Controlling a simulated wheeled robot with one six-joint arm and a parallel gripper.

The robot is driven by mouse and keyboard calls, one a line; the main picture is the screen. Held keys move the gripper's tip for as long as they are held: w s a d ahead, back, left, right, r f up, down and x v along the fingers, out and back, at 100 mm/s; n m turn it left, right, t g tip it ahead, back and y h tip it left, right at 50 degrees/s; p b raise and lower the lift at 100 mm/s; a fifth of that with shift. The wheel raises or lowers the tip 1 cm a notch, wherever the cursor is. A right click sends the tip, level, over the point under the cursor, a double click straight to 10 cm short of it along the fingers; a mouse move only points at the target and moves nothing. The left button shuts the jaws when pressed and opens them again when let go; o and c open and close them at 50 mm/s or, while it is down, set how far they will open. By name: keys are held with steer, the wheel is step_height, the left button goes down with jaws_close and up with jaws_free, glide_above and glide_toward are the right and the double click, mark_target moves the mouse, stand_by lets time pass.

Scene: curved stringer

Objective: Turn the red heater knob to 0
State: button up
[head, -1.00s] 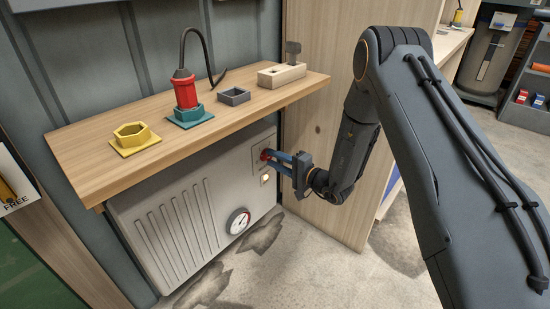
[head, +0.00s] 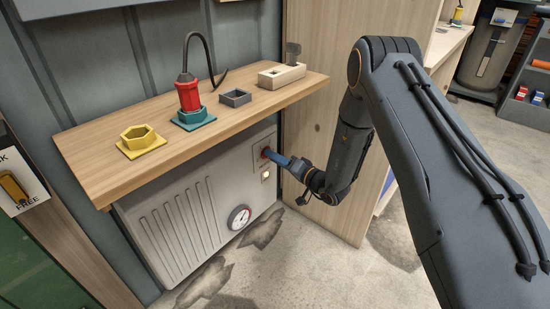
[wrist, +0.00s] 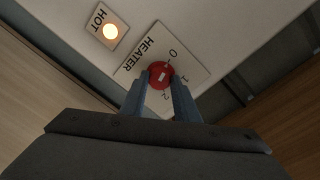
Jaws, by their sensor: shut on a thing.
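The red heater knob (wrist: 157,80) sits on a pale plate marked HEATER (wrist: 140,58) with 0, 1 and 2 around it. In the wrist view its white mark slants up and right, roughly towards the 0. My gripper (wrist: 160,88) has its blue fingers shut on the knob, one on each side. In the head view the knob (head: 266,152) shows as a small red spot at the fingertips, on the grey heater (head: 190,215) under the shelf. The fingers overlap there and hide part of it.
A lit lamp marked HOT (wrist: 110,31) is beside the plate. A wooden shelf (head: 110,178) overhangs the heater, holding a yellow hex holder (head: 142,141), a red tool (head: 188,94) in a teal holder, and blocks. A wooden panel (head: 325,195) stands close on the right.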

steer(key=shift+s+f, duration=0.1)
stand_by(0.3)
steer(key=o, duration=1)
steer(key=shift+o, duration=0.2)
steer(key=p+v, duration=0.1)
steer(key=v, duration=0.6)
steer(key=shift+s+d, duration=0.25)
